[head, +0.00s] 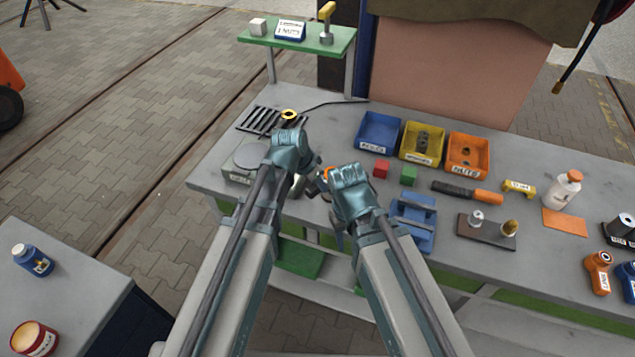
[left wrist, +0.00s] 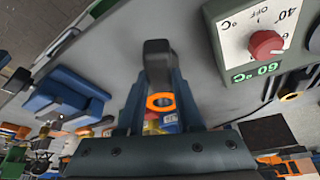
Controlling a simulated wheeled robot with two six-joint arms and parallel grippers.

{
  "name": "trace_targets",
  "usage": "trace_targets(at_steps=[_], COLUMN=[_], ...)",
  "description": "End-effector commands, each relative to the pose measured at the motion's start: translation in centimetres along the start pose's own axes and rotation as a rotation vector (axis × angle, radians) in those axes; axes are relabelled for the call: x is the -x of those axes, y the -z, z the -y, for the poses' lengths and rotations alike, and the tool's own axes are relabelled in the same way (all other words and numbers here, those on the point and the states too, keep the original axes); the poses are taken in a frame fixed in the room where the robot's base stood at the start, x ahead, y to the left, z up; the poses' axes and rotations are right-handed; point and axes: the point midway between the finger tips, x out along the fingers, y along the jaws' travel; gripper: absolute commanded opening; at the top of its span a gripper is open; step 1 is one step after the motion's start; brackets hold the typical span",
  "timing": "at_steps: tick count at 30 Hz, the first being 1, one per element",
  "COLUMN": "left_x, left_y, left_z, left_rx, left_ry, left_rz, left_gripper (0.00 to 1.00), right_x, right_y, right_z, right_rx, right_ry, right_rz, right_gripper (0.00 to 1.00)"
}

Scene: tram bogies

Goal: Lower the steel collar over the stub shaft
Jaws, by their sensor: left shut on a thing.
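My left gripper (head: 316,170) is over the bench, left of the middle in the head view. It is shut on an orange ring (head: 328,172), which seems to be the collar. The ring (left wrist: 160,102) also shows between the dark fingers in the left wrist view. My right gripper (head: 328,184) is close beside it; its fingertips are mostly hidden, so its opening is unclear. A dark plate (head: 490,234) at right bears a short silver post (head: 477,216) and a brass post (head: 509,227). I cannot tell which post is the stub shaft. The ring is well left of both.
The heater (left wrist: 245,45) with a red knob stands at the bench's left end, beside a slotted rack (head: 262,121) holding another ring (head: 289,114). A blue fixture (head: 413,222) stands between the grippers and the plate. Blue, yellow and orange bins (head: 467,154) line the back.

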Motion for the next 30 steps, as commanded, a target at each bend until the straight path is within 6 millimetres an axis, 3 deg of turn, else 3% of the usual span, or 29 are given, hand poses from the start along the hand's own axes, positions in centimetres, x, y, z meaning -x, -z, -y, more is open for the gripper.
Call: trace_targets(at_steps=[30], left_x=[-2.4], left_y=[-1.0], left_z=[0.0], left_rx=[0.000], left_ry=[0.000], left_rz=[-0.001], left_gripper=[0.00], right_x=[-2.5], right_y=[0.1], right_z=[0.2], right_rx=[-0.001], right_ry=[0.000], right_rz=[0.000], right_gripper=[0.50])
